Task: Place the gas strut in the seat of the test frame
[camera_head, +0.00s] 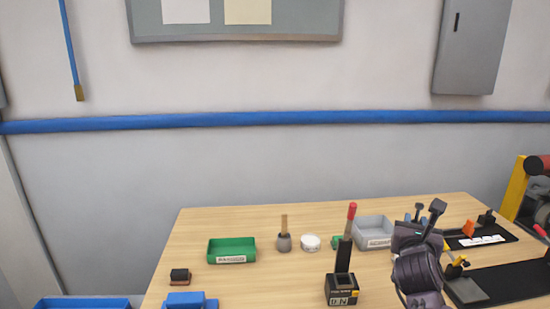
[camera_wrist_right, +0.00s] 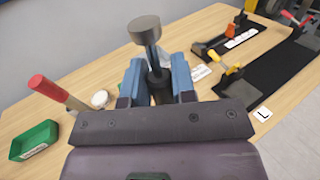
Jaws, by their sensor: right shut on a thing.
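My right gripper (camera_head: 424,226) is raised over the right part of the table. In the right wrist view its blue fingers (camera_wrist_right: 157,82) are shut on a dark rod with a round, flat head (camera_wrist_right: 145,30), which I take for the gas strut. Its head also shows in the head view (camera_head: 437,207); its lower end is hidden by the gripper. I cannot tell whether this is the test frame. My left gripper is out of view.
Black plates (camera_head: 510,283) with coloured clamps lie at right.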

